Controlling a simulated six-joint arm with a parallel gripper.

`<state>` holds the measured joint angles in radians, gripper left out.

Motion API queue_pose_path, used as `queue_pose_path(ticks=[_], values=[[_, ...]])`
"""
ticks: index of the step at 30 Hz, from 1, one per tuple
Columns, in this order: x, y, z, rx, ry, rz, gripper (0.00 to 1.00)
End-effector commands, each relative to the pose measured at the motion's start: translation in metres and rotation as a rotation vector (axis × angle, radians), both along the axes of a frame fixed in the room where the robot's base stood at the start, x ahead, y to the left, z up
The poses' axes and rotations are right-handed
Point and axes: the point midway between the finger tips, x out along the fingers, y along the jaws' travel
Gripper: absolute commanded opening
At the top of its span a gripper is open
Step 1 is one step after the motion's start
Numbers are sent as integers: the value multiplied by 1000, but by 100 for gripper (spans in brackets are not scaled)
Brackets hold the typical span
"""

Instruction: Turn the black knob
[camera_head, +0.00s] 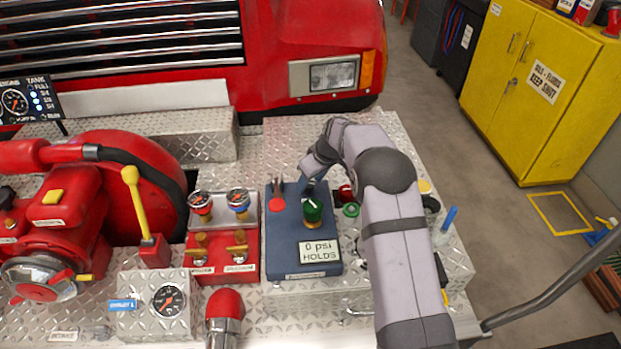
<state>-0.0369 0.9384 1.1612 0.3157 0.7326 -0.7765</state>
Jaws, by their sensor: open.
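My gripper (311,183) hangs over the blue-grey control box (283,243), just above and behind a green knob (312,211). Its jaws are open, and I see nothing held between them. I cannot tell whether its fingertips touch the green knob. A dark round part (432,203), possibly the black knob, shows at the right edge of my forearm, on the metal deck. My forearm hides part of the deck beside it, so I cannot be sure of its shape.
A red knob (277,204) sits left of the green one, and a "0 psi HOLDS" card (319,251) in front. Two gauges on a red valve block (222,271) stand left. A yellow lever (139,205) rises farther left. A blue upright piece (449,219) stands right of my arm.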

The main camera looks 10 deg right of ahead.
Motion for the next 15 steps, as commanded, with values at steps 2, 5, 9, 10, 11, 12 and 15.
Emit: queue_pose_path(ticks=[2, 5, 9, 10, 11, 12, 15], values=[[1, 1, -2, 0, 0, 0, 47], [1, 1, -3, 0, 0, 0, 47], [1, 1, -3, 1, -1, 0, 47], [1, 1, -3, 1, -1, 0, 47], [1, 1, -3, 0, 0, 0, 42], [1, 1, -3, 0, 0, 0, 33], [1, 1, -3, 0, 0, 0, 9]])
